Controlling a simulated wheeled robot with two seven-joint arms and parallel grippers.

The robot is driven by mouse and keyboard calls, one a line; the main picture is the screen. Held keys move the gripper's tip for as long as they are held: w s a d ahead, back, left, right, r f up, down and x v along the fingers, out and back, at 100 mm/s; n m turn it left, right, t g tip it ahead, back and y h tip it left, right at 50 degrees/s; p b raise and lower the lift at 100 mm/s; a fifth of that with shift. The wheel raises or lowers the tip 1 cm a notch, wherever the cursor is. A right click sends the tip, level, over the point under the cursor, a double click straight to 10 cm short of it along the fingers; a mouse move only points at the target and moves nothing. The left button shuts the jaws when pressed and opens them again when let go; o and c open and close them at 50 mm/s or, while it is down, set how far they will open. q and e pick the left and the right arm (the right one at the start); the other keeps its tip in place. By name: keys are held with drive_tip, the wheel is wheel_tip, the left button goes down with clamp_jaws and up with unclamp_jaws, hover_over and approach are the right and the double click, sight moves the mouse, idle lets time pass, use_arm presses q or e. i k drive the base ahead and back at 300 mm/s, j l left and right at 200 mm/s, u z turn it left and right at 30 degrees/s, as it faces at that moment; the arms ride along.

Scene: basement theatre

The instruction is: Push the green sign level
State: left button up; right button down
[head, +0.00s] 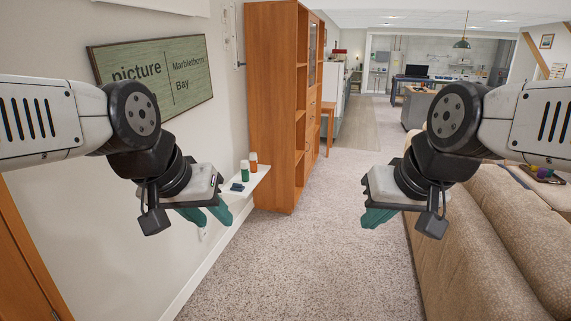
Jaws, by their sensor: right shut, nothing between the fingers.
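The green sign (181,59) hangs on the left wall and reads "picture" and "Marblethorn Bay". It looks tilted, with its right end higher than its left. Its lower left corner is hidden behind my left arm. My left gripper (206,219) is below the sign, apart from it, with its two teal fingers spread and nothing between them. My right gripper (376,218) is shut and empty, beside the sofa and far from the sign.
A small white wall shelf (252,182) holds a green-capped bottle (244,170), an orange bottle (253,161) and a dark item. A tall wooden bookcase (272,105) stands beyond. A beige sofa (490,235) lines the right. The carpet (310,255) between is clear.

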sight(176, 70)
drive_tip(key=i+l, duration=0.1)
drive_tip(key=i, duration=0.6)
drive_tip(key=i+l, duration=0.1)
drive_tip(key=i, duration=0.6)
